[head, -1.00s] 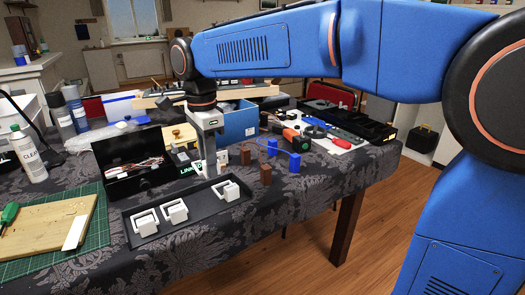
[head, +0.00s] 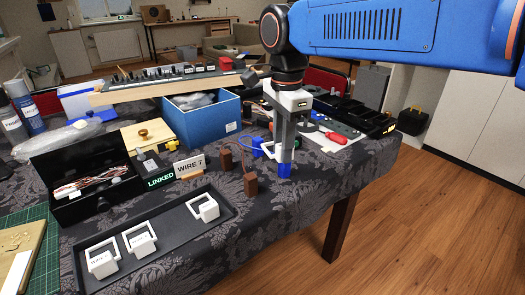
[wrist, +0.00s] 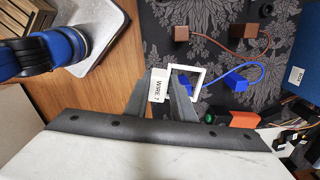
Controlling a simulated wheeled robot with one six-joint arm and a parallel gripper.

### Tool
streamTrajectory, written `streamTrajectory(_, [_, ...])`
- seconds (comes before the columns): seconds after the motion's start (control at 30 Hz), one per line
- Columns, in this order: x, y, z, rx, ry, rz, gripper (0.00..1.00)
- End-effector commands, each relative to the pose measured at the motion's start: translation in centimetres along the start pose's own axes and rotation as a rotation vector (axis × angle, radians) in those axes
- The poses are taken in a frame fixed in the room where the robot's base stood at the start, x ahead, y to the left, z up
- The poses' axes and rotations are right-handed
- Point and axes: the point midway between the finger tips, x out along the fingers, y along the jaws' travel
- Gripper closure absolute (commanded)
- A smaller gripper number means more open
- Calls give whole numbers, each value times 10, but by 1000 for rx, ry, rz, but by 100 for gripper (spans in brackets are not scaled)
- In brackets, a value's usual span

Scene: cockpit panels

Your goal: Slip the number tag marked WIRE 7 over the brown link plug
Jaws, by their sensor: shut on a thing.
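My gripper (wrist: 164,77) is shut on a white number tag (wrist: 157,87), a label block with a square open frame (wrist: 199,82). Its print reads WIRE; the digit is too small to be sure of. In the head view my gripper (head: 285,154) is over the near blue plug (head: 284,171). That blue also shows through the tag's frame in the wrist view (wrist: 188,88); I cannot tell the height between them. The brown link's two plugs stand to the left, one nearer (head: 250,184) and one farther (head: 226,159), joined by a brown wire (wrist: 222,55).
A black tray (head: 172,238) holds three white tags in front. A WIRE 7 card (head: 190,166) and a green LINKED sign (head: 160,181) stand behind it. The other blue plug (wrist: 237,82) is close by. A blue box (head: 205,125) stands behind the brown plugs.

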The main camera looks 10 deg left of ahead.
Motion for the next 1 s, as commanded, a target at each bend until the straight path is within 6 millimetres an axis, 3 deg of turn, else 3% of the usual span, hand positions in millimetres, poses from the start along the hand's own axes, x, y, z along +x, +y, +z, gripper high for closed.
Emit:
streamTrajectory(0.1, [-2, 3, 35, -91, 0, -2, 99])
streamTrajectory(0.3, [-5, 8, 67, -177, -1, -4, 99])
streamTrajectory(1.0, [19, 10, 72, -193, -1, -2, 99])
